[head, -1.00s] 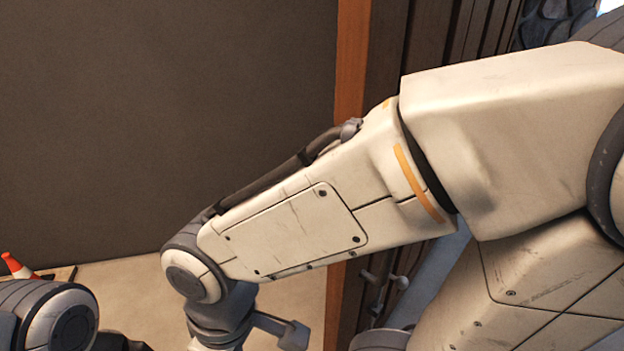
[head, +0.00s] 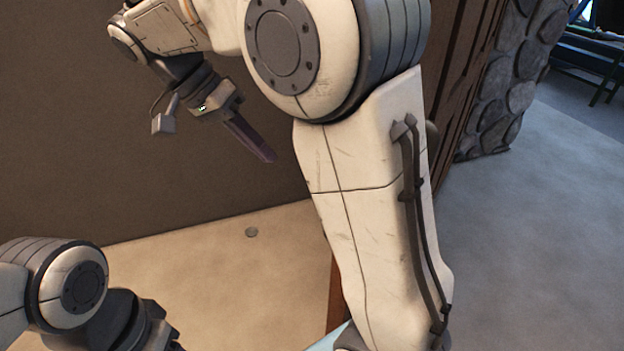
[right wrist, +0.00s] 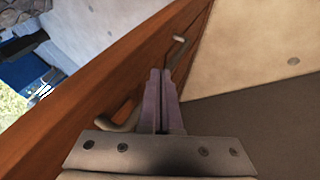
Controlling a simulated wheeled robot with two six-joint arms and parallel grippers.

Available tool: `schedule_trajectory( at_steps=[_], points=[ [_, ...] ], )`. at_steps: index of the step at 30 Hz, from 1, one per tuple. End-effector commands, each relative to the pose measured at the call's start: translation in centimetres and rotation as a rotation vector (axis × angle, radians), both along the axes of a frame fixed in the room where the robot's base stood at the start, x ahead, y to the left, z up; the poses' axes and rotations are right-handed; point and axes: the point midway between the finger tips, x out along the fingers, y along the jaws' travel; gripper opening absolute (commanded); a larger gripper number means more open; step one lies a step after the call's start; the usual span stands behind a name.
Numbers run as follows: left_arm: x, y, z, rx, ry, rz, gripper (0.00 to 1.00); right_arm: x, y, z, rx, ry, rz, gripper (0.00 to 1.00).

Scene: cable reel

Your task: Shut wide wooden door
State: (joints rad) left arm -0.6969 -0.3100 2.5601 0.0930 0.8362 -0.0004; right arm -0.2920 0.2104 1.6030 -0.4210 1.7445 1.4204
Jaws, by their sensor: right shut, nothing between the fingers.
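The wooden door stands open and shows partly behind my right arm in the head view. Its dark planked face (head: 468,70) shows right of the arm, and a strip of its reddish-brown edge (head: 335,295) shows low down. The right wrist view shows its brown wood (right wrist: 65,125) running diagonally, with one handle (right wrist: 177,50) beyond my fingers and another (right wrist: 124,117) beside them. My right gripper (head: 268,155) is shut and empty, fingers pointing down and right; it also shows in the right wrist view (right wrist: 160,75). I cannot tell whether it touches the door. My left gripper is out of view.
A dark wall (head: 60,130) rises at the left behind a beige floor (head: 220,275) with a small round disc (head: 251,232). A stone wall (head: 510,95) stands right of the door, with open grey floor (head: 540,230) before it. My left arm is at lower left.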

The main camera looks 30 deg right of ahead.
Motion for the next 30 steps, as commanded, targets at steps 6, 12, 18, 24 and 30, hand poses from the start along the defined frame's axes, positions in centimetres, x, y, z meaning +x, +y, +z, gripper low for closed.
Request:
schedule_trajectory(
  at_steps=[6, 12, 18, 24, 30],
  points=[
    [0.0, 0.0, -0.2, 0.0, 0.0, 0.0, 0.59, 0.6, -1.9, 0.7, -0.093, -0.046, -0.161, 0.0],
    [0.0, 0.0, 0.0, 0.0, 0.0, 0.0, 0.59, -0.3, -3.4, -1.5, -0.093, -0.043, -0.16, 0.0],
    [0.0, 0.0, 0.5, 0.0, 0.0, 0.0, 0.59, -1.7, -5.7, -5.0, -0.09, -0.041, -0.16, 0.0],
    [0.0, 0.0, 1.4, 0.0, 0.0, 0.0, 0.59, -3.6, -7.4, -6.5, -0.089, -0.047, -0.158, 0.0],
    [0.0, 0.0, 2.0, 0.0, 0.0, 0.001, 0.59, -5.4, -8.1, -6.7, -0.087, -0.047, -0.157, 0.0]
  ],
)
